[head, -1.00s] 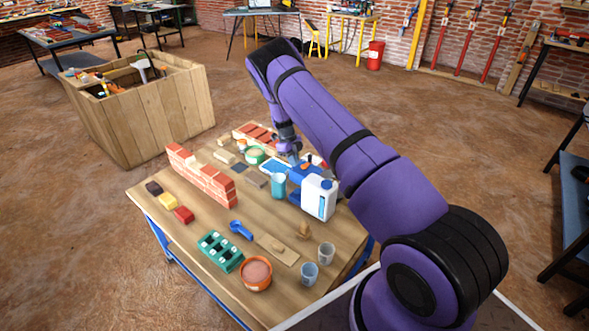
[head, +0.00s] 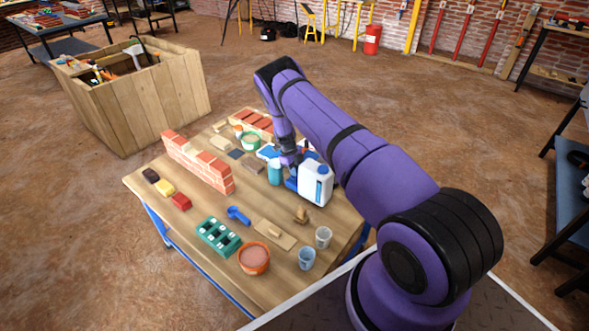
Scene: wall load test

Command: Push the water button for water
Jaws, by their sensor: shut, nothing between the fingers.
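A white water container (head: 316,184) with a blue stripe stands upright at the right side of the wooden table, joined to or right beside a blue part (head: 292,183). A light-blue cup or bottle (head: 275,173) stands just left of it. No separate water button can be made out at this size. My gripper (head: 289,163) points down behind and just left of the white container, above the blue part. It is shut with nothing seen in it. Whether its tips touch anything cannot be told, as the container and cup partly hide them.
A small brick wall (head: 198,163) stands on the table (head: 185,225) at left. Nearer lie a green block (head: 218,237), a blue scoop (head: 238,215), an orange bowl (head: 254,259) and two cups (head: 306,259). A wooden crate (head: 140,105) stands on the floor behind.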

